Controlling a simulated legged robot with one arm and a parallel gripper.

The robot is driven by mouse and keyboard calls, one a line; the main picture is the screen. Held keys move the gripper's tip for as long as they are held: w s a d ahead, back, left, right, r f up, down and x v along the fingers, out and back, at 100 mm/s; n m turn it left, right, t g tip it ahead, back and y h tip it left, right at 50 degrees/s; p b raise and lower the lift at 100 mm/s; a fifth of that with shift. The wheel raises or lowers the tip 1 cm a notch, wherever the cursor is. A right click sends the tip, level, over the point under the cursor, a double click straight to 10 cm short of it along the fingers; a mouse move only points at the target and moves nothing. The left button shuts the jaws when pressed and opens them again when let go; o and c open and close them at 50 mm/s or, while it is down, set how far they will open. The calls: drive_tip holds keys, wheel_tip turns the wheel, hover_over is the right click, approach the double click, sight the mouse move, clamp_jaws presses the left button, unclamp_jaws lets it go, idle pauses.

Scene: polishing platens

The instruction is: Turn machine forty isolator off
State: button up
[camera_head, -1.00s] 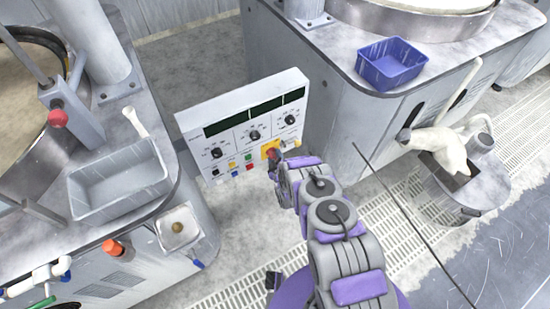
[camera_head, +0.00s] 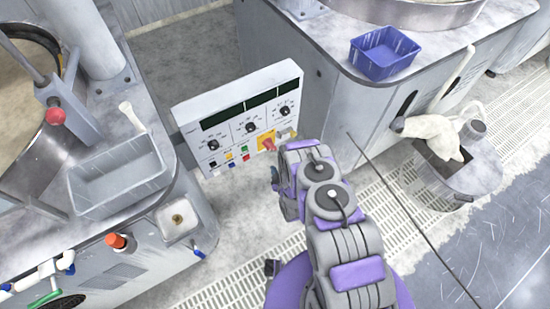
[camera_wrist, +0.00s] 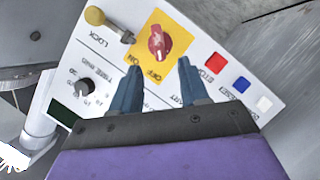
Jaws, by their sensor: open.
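The isolator is a red rotary knob (camera_head: 268,144) on a yellow plate at the lower right of a white control panel (camera_head: 186,115). In the wrist view the red knob (camera_wrist: 158,42) sits on the yellow plate (camera_wrist: 176,32), with ON and OFF lettering upside down below it. Its handle runs roughly up and down the picture there; I cannot tell which setting it points to. My gripper (camera_wrist: 158,66) is open and empty, its two blue fingertips short of the knob and either side of it. In the head view my arm hides most of the gripper. No machine number is readable.
A yellow ball-ended post (camera_wrist: 95,15) by the word LOCK stands beside the plate. Red and blue buttons (camera_wrist: 214,62) lie on its other side. A blue bin (camera_head: 385,55) stands on the right machine, a grey tray (camera_head: 115,175) on the left one.

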drive_tip(key=v, duration=0.5)
drive_tip(key=shift+a, duration=0.1)
idle(0.4)
drive_tip(key=w+d+r+m+g+h, duration=0.2)
drive_tip(key=w+r+m+g, duration=0.15)
drive_tip(key=w+r, duration=0.8)
drive_tip(key=s+d+r+m+g+h, duration=0.1)
drive_tip(key=s+d+r+m+g, duration=0.2)
drive_tip(key=r, duration=0.6)
drive_tip(key=s+d+r+m+g+h, duration=0.1)
drive_tip(key=s+d+r+g, duration=0.2)
drive_tip(key=r, duration=0.7)
drive_tip(key=s+d+r+m+g, duration=0.2)
drive_tip(key=s+r, duration=0.5)
drive_tip(key=s, duration=0.6)
drive_tip(key=s+d+r+m+g, duration=0.1)
drive_tip(key=s+d+r+g, duration=0.1)
drive_tip(key=s+r, duration=0.5)
drive_tip(key=s+d+r+m+g, duration=0.2)
drive_tip(key=s+r, duration=0.5)
drive_tip(key=s, duration=1.2)
drive_tip(key=shift+s+r+m+h, duration=0.2)
drive_tip(key=shift+s+m+h, duration=0.1)
drive_tip(key=shift+m, duration=0.05)
